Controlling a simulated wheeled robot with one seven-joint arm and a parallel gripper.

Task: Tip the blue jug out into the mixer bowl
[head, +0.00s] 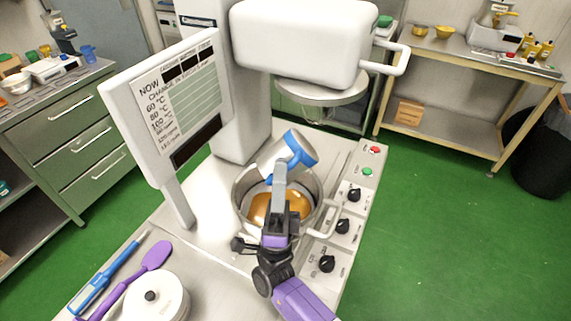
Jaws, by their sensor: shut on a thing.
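The blue jug (301,147) is above the steel mixer bowl (241,205), its blue end up and to the right and its pale body slanting down to the left. My gripper (282,172) is shut on the jug and partly covers it. Amber contents (259,207) show in the bowl below. The jug's mouth and any stream from it are hidden or too small to tell. The jug appears to be over the bowl's back part; I cannot tell if it touches the rim.
The white mixer head (295,40) is raised behind the bowl. A sign panel (172,105) stands to the left. A control panel with black knobs (342,226) lies to the right. A white lidded pot (155,298) and a purple spatula (140,268) lie front left.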

